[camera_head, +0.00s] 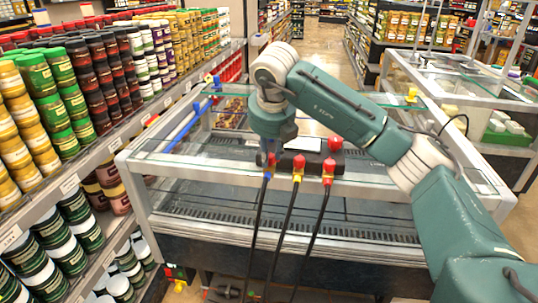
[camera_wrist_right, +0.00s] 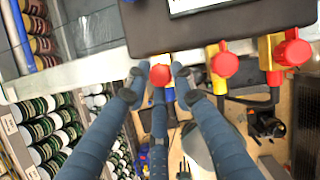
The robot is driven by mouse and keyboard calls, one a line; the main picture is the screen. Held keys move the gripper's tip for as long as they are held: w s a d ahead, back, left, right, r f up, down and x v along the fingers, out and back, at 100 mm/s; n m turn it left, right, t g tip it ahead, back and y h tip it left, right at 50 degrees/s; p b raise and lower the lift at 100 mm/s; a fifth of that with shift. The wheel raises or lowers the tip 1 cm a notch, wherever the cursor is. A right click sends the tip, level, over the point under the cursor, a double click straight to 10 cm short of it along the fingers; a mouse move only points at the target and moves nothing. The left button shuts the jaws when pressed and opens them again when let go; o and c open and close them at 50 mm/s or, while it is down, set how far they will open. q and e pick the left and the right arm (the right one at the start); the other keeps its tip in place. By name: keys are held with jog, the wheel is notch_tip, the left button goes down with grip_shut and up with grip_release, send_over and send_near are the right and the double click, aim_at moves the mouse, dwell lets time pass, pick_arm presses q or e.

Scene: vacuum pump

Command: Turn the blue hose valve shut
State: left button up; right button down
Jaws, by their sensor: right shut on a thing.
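A dark vacuum pump manifold (camera_head: 310,162) sits on the glass-topped freezer, with three valves along its front edge. The blue hose valve (camera_head: 269,170) is the leftmost, with a black hose hanging from it. My right gripper (camera_head: 269,160) reaches down over this valve from above; the wrist and fingers hide most of it. In the right wrist view its fingers (camera_wrist_right: 160,80) close around the valve's red knob (camera_wrist_right: 160,73). A bit of blue shows just beside the knob. My left gripper is in neither view.
The yellow valve (camera_head: 298,168) and the red valve (camera_head: 328,172) stand close to the right of the blue one. Black hoses hang down the front of the freezer (camera_head: 160,172). A shelf of jars (camera_head: 100,172) lines the left side.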

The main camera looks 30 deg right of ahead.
jog(key=shift+d+r+m, duration=0.1)
jog(key=shift+d+m, duration=0.1)
jog(key=shift+m, duration=0.1)
jog(key=c, duration=1.8)
grip_release()
jog(key=shift+o, duration=1.4)
jog(key=shift+s+d, duration=0.1)
jog(key=shift+s, duration=0.05)
jog(key=shift+r, duration=0.15)
jog(key=v, duration=1.1)
jog(key=shift+r, duration=0.3)
jog(key=shift+s, duration=0.1)
